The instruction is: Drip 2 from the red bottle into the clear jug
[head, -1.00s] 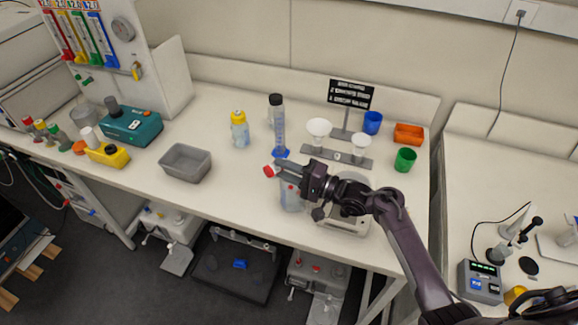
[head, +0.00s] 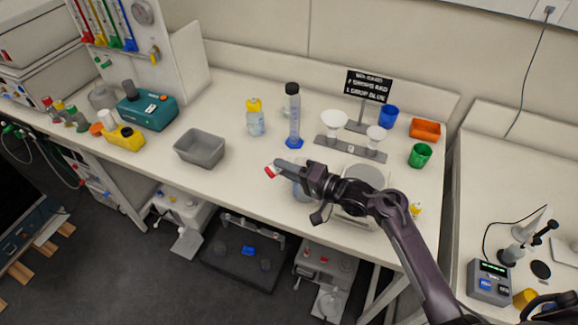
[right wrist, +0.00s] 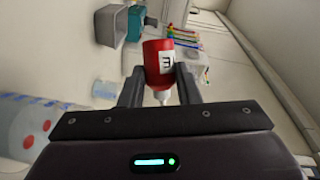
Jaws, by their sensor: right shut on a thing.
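The red bottle (right wrist: 158,60) is between the fingers of my right gripper (right wrist: 160,85), which is shut on it. In the right wrist view its white nozzle points to the bottom of the picture. In the head view the bottle's red end (head: 270,172) shows at the tip of my right gripper (head: 280,167). A clear jug (head: 301,192) stands below and beside the gripper, mostly hidden by it. A clear vessel with red dots and blue marks (right wrist: 30,122) fills the left of the wrist view; it looks like the jug. No drop is visible. My left gripper is out of view.
A grey tray (head: 200,148), a yellow-capped bottle (head: 255,120) and a tall blue-based cylinder (head: 293,115) stand nearby. Two white funnels sit on a grey rack (head: 350,149). A black sign (head: 369,86) mentions red and blue drops. The table front left of the jug is clear.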

